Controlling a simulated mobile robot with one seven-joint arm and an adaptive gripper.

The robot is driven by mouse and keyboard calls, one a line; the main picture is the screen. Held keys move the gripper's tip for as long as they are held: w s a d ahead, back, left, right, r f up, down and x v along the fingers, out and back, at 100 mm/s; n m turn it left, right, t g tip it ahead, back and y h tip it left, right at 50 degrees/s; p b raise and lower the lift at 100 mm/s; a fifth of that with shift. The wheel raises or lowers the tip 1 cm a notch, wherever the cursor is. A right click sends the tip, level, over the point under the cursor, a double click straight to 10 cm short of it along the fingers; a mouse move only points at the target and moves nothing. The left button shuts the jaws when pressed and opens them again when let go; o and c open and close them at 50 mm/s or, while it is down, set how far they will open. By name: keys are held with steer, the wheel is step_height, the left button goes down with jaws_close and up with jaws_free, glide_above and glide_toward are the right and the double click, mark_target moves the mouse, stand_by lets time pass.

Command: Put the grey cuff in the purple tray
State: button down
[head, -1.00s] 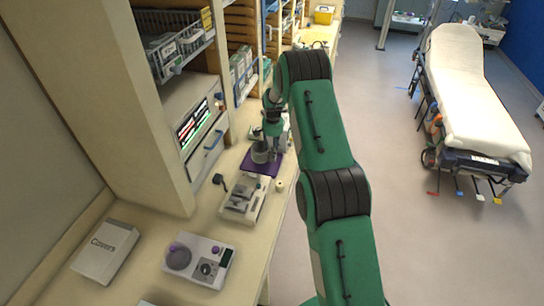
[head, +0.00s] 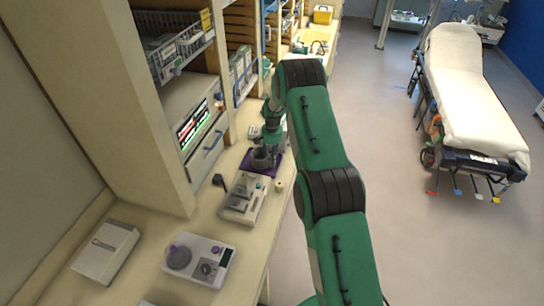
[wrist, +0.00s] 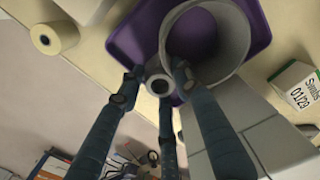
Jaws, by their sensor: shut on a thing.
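The grey cuff (wrist: 236,38) is a wide open ring, and purple shows through its middle in the wrist view. My gripper (wrist: 160,80) is shut on the near side of the cuff's wall. The purple tray (wrist: 125,42) lies flat on the counter behind the cuff. In the head view the cuff (head: 262,160) is upright within the outline of the purple tray (head: 246,165), under my gripper (head: 266,150). I cannot tell whether the cuff's bottom touches the tray. My gripper and arm hide part of both.
A white device (head: 240,210) and a cream roll (head: 278,185) stand close in front of the tray. A swabs box (wrist: 298,88) is near the tray in the wrist view. A shelf unit (head: 205,110) borders the counter on the left. The stretcher (head: 470,95) is far right.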

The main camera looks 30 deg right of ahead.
steer(key=shift+f, duration=0.1)
steer(key=c, duration=1.2)
jaws_free()
steer(key=shift+r, duration=0.2)
steer(key=shift+r+b, duration=1)
steer(key=shift+r, duration=4.95)
